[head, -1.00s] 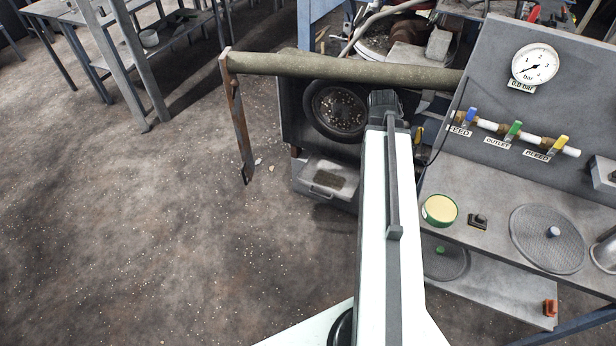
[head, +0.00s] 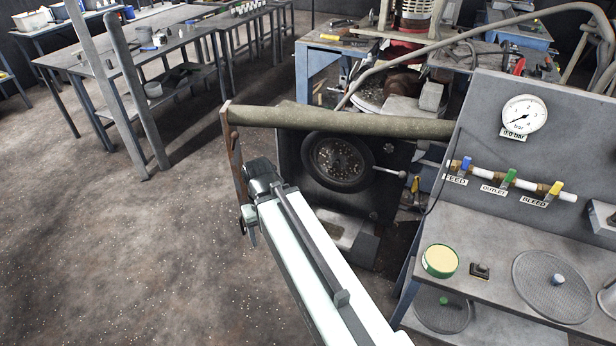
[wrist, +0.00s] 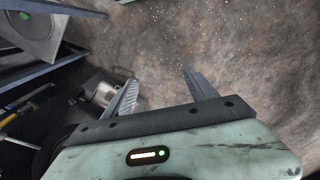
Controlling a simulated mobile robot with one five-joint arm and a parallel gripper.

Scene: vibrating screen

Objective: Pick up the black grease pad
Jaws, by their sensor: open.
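I cannot make out the black grease pad for certain. A small black block-like item (head: 480,271) lies on the grey bench in the head view, just right of a round green-rimmed tin (head: 440,261) with a pale yellow top. It is too small to identify. My gripper (wrist: 162,88) is open in the wrist view, with its two grey ribbed fingers spread and nothing between them but floor. In the head view my arm reaches up and left, and its end is over the floor left of the bench, well away from the black item.
The bench (head: 452,292) carries a grey round lid (head: 553,284) and a panel with a gauge (head: 524,114) and coloured valves. A horizontal pipe (head: 340,120) crosses beside my arm's end. A low metal box (head: 347,232) is partly hidden by my arm.

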